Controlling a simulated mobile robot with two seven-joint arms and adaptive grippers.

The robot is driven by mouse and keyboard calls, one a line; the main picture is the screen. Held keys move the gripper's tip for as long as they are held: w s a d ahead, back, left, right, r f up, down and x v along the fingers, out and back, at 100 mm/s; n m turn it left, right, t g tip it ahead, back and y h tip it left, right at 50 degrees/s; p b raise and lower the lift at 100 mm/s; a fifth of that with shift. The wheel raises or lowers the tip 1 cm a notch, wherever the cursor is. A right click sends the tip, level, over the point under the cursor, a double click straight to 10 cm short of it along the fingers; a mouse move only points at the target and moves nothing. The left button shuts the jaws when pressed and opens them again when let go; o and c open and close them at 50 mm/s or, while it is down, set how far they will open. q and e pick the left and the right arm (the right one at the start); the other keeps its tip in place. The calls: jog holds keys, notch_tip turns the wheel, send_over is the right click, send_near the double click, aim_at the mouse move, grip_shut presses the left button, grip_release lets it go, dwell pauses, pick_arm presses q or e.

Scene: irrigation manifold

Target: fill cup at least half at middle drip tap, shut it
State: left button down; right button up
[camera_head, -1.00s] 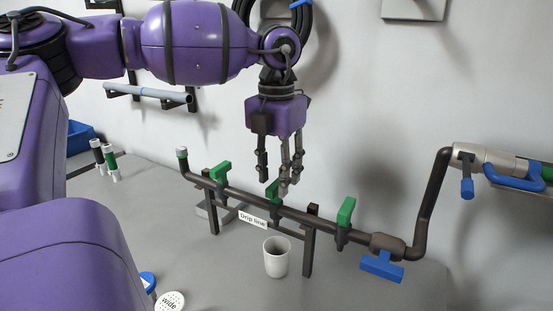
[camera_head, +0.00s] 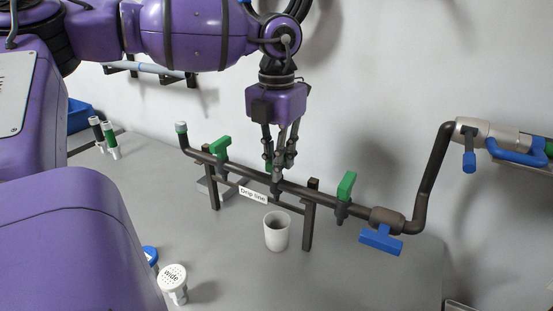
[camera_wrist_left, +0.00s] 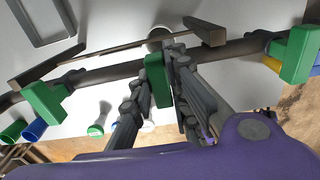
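The drip line (camera_head: 318,194) is a dark pipe on posts with three green-handled taps. My left gripper (camera_head: 279,166) points down at the middle tap (camera_head: 276,187). In the left wrist view its fingers (camera_wrist_left: 160,85) are closed on both sides of the middle tap's green handle (camera_wrist_left: 156,78). A white cup (camera_head: 276,232) stands upright on the table below the middle tap. Its rim partly shows behind the pipe in the left wrist view (camera_wrist_left: 158,34). No water stream is visible; the cup's fill cannot be told. My right gripper is out of view.
Green handles of the left tap (camera_head: 220,147) and right tap (camera_head: 346,186) stand beside the middle one. A blue-handled valve (camera_head: 381,239) is at the pipe's right end. A shaker-like "wide" piece (camera_head: 173,280) stands front left. The table right of the cup is clear.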

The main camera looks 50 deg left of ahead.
pick_arm(q)
jog(key=shift+n, duration=3.4)
jog(key=n, duration=0.3)
dwell(4.3)
